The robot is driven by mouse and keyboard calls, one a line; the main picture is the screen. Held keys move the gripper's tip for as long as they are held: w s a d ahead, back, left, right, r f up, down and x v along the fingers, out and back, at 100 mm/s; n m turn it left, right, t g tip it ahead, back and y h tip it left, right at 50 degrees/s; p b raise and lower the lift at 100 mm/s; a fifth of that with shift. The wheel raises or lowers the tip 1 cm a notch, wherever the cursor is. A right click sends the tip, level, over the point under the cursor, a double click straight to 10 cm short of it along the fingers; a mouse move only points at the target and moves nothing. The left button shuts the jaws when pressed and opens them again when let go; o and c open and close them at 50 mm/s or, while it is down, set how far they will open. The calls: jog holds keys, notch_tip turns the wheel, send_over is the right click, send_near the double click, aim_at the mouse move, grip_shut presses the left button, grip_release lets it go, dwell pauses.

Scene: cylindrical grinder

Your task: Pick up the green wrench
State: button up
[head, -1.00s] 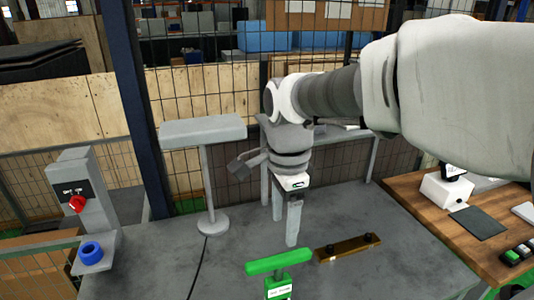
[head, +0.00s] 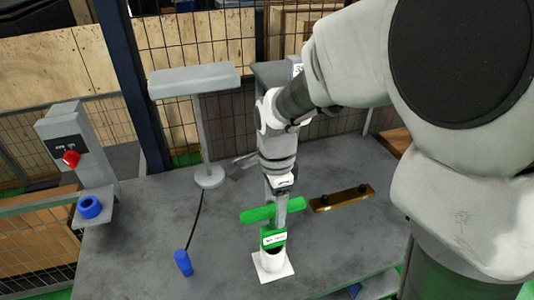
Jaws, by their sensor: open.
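The green wrench (head: 258,214) has a T-shaped handle and a lower body with a white label. It stands upright in a white holder (head: 272,268) with a square base, near the front of the grey table. My gripper (head: 275,205) points down at the middle of the wrench's handle. Its jaws are open, and one finger shows in front of the green bar. The other finger is mostly hidden, so I cannot tell whether the handle lies fully between them or is touched.
A brass bar (head: 342,198) with dark knobs lies right of the wrench. A blue cylinder (head: 183,263) on a black cable lies to the left. A grey lamp-like stand (head: 209,177) and a switch box with a red knob (head: 71,158) stand further left. Bare table lies between them.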

aim_at(273, 220)
notch_tip(273, 220, down, 5)
jog(key=shift+w+a+f, duration=0.1)
jog(key=shift+f, duration=0.05)
grip_shut()
dwell(0.4)
dwell(1.1)
